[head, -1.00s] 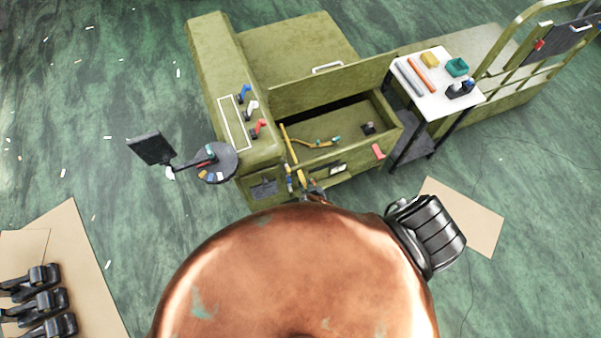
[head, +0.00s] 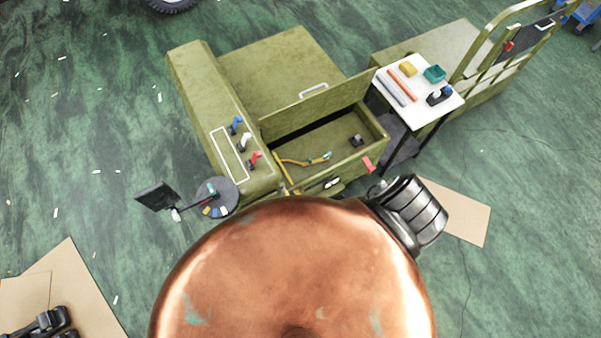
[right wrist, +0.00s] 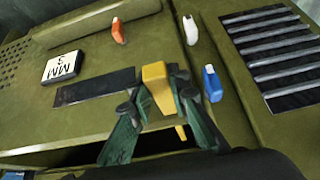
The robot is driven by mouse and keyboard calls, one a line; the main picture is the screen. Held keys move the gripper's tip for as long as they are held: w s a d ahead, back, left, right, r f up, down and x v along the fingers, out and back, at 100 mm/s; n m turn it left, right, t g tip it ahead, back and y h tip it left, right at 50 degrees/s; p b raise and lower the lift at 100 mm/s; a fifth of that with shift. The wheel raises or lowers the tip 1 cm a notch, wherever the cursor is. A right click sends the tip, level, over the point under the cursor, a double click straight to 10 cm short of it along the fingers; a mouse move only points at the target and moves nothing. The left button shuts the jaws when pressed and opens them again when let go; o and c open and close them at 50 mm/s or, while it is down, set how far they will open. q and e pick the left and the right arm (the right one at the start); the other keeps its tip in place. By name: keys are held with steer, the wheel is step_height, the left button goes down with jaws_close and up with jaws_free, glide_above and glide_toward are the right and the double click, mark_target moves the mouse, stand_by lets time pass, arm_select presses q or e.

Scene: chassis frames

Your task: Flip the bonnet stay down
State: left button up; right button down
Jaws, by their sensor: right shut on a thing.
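In the right wrist view, my right gripper (right wrist: 157,98) has its green fingers closed on a yellow tab (right wrist: 155,75) at the edge of a dark slot in the olive bodywork. The raised olive panel (head: 318,105) stands behind the bay. My right gripper is hidden in the head view. My left gripper is not in view.
Red (head: 254,160), white (head: 244,141) and blue (head: 235,124) levers stand left of the bay. A round dark tray (head: 228,188) is beside them. A white side table (head: 440,108) holds several parts at the right. A red tab (head: 368,163) marks the bay's right corner.

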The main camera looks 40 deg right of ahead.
steer(key=shift+w, duration=0.1)
stand_by(0.4)
steer(key=c, duration=1.8)
jaws_free()
steer(key=shift+r, duration=0.1)
